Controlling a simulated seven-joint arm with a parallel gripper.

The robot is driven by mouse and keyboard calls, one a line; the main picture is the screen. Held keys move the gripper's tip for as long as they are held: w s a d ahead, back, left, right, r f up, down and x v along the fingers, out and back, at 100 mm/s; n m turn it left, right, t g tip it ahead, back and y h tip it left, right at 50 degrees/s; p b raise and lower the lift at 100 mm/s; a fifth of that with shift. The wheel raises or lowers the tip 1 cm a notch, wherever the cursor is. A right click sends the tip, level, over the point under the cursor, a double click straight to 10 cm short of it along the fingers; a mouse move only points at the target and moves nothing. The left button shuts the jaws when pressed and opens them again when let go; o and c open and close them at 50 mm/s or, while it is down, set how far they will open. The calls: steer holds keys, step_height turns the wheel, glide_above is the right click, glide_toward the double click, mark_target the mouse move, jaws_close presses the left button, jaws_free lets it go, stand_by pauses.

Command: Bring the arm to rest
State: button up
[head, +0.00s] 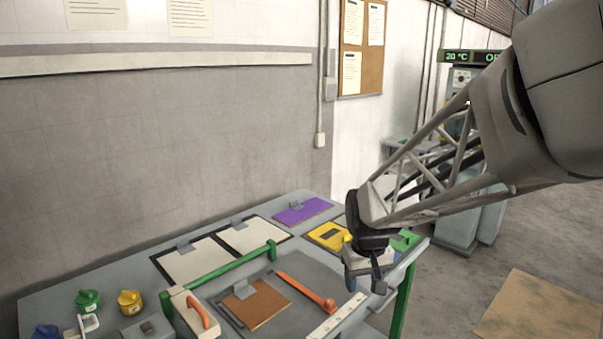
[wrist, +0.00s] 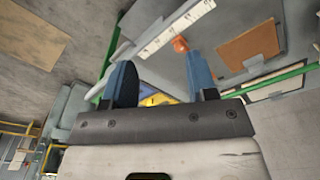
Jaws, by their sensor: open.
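My gripper (head: 366,280) hangs over the right end of the grey worktable (head: 110,281), with my arm reaching in from the upper right. In the wrist view, its two blue fingers stand apart with nothing between them (wrist: 161,82). A cream block with an orange handle (head: 199,311), perhaps the brush, sits at the table's front left, well away from my gripper. A brown board (head: 257,304) with a grey clip lies left of my gripper; it also shows in the wrist view (wrist: 250,46). My gripper partly hides the table's right end.
A white ruler-like strip (head: 337,317) runs along the front right. Purple (head: 302,210), yellow (head: 327,236) and pale panels lie behind. Colored knobs (head: 88,300) are at left. Open floor (head: 470,290) lies right.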

steer(key=s+d+r+m, duration=0.1)
steer(key=s+d+r, duration=0.1)
steer(key=s, duration=0.9)
steer(key=s+d+r+m+t, duration=0.1)
steer(key=s+d+r, duration=0.2)
steer(key=s, duration=0.9)
steer(key=shift+r+t, duration=0.15)
steer(key=shift+t, duration=0.15)
